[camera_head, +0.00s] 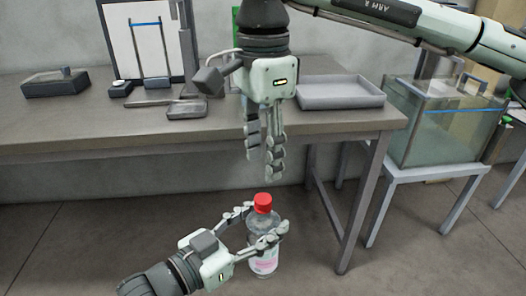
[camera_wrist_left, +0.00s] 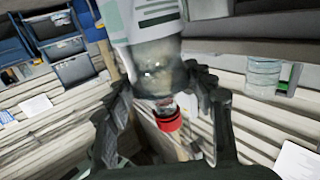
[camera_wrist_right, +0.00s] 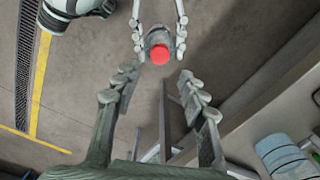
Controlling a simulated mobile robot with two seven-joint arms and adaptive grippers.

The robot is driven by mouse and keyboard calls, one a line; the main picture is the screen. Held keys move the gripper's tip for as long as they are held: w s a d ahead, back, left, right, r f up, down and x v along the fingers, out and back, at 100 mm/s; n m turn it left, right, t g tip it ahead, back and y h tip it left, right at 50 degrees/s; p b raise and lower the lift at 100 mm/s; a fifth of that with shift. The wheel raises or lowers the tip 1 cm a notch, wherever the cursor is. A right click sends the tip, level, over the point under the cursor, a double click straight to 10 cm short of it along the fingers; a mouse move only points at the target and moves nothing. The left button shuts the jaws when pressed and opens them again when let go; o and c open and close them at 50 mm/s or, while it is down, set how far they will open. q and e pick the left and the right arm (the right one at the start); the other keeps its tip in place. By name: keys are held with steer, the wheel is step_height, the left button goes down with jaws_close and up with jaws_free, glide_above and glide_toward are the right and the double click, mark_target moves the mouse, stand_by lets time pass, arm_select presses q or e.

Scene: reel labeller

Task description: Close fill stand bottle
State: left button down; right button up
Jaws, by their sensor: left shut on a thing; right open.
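A clear bottle (camera_head: 262,240) with a pinkish label and a red cap (camera_head: 263,202) is held upright in front of the table by my left gripper (camera_head: 266,222). The left gripper is shut around the bottle's sides below the cap. In the left wrist view the bottle (camera_wrist_left: 155,60) appears upside down with its red cap (camera_wrist_left: 169,121) on the neck. My right gripper (camera_head: 263,165) points down above the cap, open and empty, with a gap between. In the right wrist view the red cap (camera_wrist_right: 160,54) lies beyond the spread fingertips.
The table (camera_head: 330,122) stands behind the bottle, with a grey tray (camera_head: 340,93) and a stand with a white panel (camera_head: 143,45) on it. A water tank (camera_head: 445,125) stands on a frame at right. The floor around the bottle is clear.

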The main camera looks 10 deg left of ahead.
mark_target(263, 198)
arm_select(q)
steer(key=shift+r, duration=0.15)
arm_select(e)
steer(key=shift+f, duration=4)
steer(key=shift+c, duration=0.3)
jaws_close()
steer(key=m, duration=0.8)
steer(key=shift+o, duration=1.1)
jaws_free()
step_height(263, 198, up, 12)
